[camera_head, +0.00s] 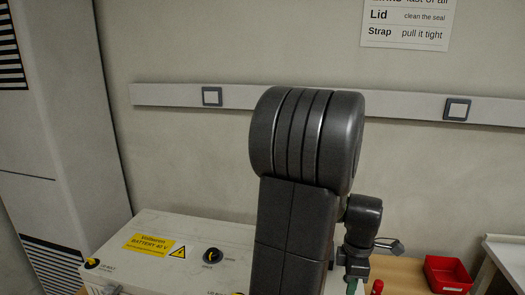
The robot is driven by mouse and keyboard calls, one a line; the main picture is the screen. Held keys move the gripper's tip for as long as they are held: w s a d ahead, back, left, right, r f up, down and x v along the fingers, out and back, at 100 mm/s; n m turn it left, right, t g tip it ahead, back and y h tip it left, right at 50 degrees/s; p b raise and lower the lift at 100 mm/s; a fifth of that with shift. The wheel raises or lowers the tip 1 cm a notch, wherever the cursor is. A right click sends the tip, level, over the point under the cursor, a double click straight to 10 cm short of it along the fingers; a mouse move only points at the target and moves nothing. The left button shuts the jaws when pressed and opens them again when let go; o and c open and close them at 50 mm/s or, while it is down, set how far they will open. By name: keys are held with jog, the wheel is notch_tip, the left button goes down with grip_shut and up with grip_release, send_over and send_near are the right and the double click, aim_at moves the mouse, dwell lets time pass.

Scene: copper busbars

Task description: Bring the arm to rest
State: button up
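My dark grey arm (305,140) stands folded upright in the middle of the view, with its large rounded joint at the top. Its wrist (362,222) hangs to the right of the upper link, over the bench. The gripper end (357,262) is low beside the arm and partly hidden by it. Its fingers cannot be made out, so I cannot tell if they are open or shut. A small green part (352,286) shows just below it at the bottom edge. I cannot tell whether the gripper touches it.
A white battery box (205,233) with yellow labels and a dark knob stands left of the arm. A red bin (447,272) and a small red item (377,287) are on the wooden bench (405,273) at right. A wall rail (415,105) runs behind.

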notch_tip(320, 180, down, 9)
jog(key=shift+f, duration=0.15)
dwell(0.4)
